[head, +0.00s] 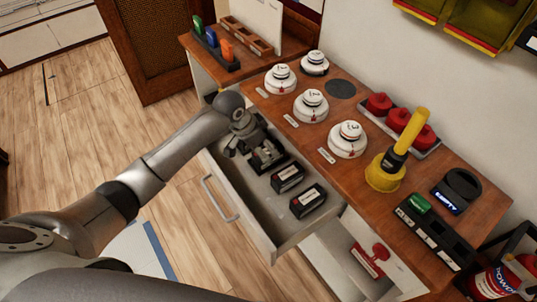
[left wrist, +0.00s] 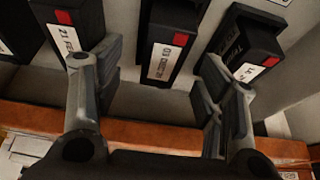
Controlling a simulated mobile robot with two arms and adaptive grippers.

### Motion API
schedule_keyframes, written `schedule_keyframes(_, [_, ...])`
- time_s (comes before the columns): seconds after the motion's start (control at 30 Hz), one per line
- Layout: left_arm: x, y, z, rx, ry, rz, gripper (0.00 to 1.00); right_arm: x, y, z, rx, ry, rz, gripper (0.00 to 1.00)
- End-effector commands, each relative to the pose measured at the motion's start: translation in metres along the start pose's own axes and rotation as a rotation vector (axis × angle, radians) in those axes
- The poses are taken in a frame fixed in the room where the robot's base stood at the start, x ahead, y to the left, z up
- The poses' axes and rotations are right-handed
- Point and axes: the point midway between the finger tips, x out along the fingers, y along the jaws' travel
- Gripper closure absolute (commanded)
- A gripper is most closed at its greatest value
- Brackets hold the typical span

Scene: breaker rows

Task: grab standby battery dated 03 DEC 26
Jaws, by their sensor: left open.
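The drawer (head: 262,222) is open and holds several black batteries with white date labels and red squares. In the left wrist view, the middle battery (left wrist: 172,35) has a small, blurred label that seems to read 03 DEC. A left battery (left wrist: 68,22) has a label starting 21 FE, and a right battery (left wrist: 245,45) has a label I cannot read fully. My left gripper (head: 262,157) is open over the drawer's far part and hides what is under it. In the wrist view its fingers (left wrist: 160,85) stand apart on either side of the middle battery's near end.
Two more batteries (head: 288,178) (head: 308,201) lie nearer in the drawer. The wooden counter beside it carries white smoke detectors (head: 347,139), a yellow plunger-like tool (head: 385,172), red domed items (head: 398,118) and a black holder (head: 433,232). The drawer's front wall and handle (head: 220,198) face the floor.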

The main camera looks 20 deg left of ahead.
Motion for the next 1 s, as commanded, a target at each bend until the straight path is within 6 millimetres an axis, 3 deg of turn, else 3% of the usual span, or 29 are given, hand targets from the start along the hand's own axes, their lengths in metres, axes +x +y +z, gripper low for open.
schedule_keyframes(0.4, [0.045, -0.004, -0.005, 0.0, -0.001, -0.001, 0.36, -0.004, 0.004, -0.028, 0.0, 0.043, 0.005, 0.68])
schedule_keyframes(1.0, [0.05, -0.004, -0.005, 0.0, -0.001, -0.001, 0.36, -0.005, 0.001, -0.016, 0.002, 0.025, 0.001, 0.68])
